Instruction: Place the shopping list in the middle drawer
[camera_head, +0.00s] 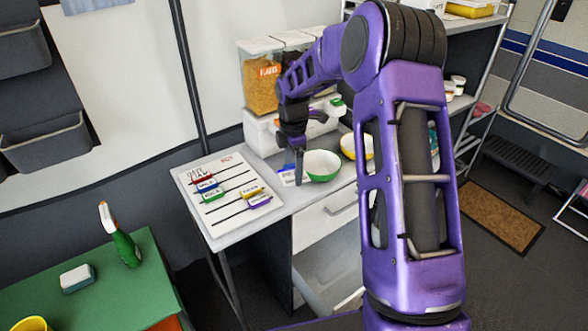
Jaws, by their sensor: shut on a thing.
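My gripper (299,178) points down at the counter, just left of a green-and-white bowl. It is shut on a small white-and-blue card (287,174), which looks like the shopping list; its print is too small to read. The card is at or just above the counter top. My arm hides the right part of the drawers.
A white lined board (228,215) with several coloured tags lies on the counter's left. The green-and-white bowl (322,165), a yellow bowl (348,147) and food containers (262,80) stand nearby. A green table (100,285) with a spray bottle (126,248) is at lower left.

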